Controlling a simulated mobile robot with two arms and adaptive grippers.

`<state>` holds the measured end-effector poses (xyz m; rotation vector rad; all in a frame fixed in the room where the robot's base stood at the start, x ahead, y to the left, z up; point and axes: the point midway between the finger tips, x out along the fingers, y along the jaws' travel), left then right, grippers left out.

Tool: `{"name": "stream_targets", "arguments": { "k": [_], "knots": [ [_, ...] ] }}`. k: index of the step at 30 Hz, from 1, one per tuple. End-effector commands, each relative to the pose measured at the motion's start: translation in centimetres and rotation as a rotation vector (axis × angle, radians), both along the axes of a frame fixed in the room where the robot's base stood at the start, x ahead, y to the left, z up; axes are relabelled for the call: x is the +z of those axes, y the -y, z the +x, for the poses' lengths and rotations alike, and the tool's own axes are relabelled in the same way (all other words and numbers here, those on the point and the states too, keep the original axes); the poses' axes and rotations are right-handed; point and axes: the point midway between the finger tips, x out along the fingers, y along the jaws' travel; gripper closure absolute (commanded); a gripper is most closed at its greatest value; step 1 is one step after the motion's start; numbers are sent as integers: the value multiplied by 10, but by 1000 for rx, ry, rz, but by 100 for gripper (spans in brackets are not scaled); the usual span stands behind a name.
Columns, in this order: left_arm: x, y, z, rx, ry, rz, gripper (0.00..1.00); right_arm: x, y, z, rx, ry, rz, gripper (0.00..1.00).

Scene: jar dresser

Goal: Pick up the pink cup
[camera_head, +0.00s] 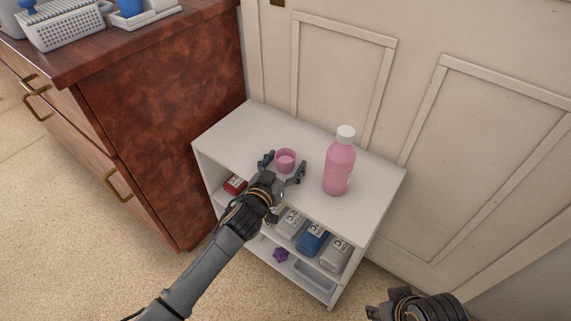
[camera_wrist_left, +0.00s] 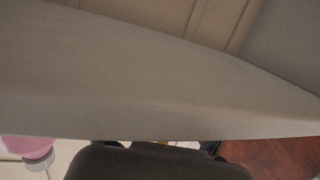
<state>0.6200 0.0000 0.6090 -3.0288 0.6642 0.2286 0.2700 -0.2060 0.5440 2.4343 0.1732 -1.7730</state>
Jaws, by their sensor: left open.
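The small pink cup (camera_head: 286,158) stands upright on the white top of a low shelf unit (camera_head: 225,137). My left gripper (camera_head: 282,168) is open, with one finger on each side of the cup's near part. I cannot tell whether the fingers touch it. The cup is not recognisable in the left wrist view, where a broad grey surface and a dark shape fill much of the picture. My right gripper (camera_head: 392,303) shows only in part at the bottom right of the head view, away from the shelf unit.
A pink bottle with a white cap (camera_head: 339,168) stands right of the cup; it also shows in the left wrist view (camera_wrist_left: 30,147). Several containers sit on the lower shelves, including a blue one (camera_head: 312,238). A brown dresser (camera_head: 165,120) is left; a panelled door (camera_head: 420,130) is behind.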

Motion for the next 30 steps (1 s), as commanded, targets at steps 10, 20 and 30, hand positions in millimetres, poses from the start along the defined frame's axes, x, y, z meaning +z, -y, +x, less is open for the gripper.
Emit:
{"name": "stream_targets", "arguments": {
  "k": [10, 20, 30],
  "knots": [
    [0, 0, 0, 0, 0, 0, 52, 1, 0, 0, 0, 0, 0, 64],
    [0, 0, 0, 0, 0, 0, 86, 0, 0, 0, 0, -1, 0, 64],
    [13, 0, 0, 0, 2, -1, 86, -6, 0, 4, 1, -2, -1, 64]
  ]
}}
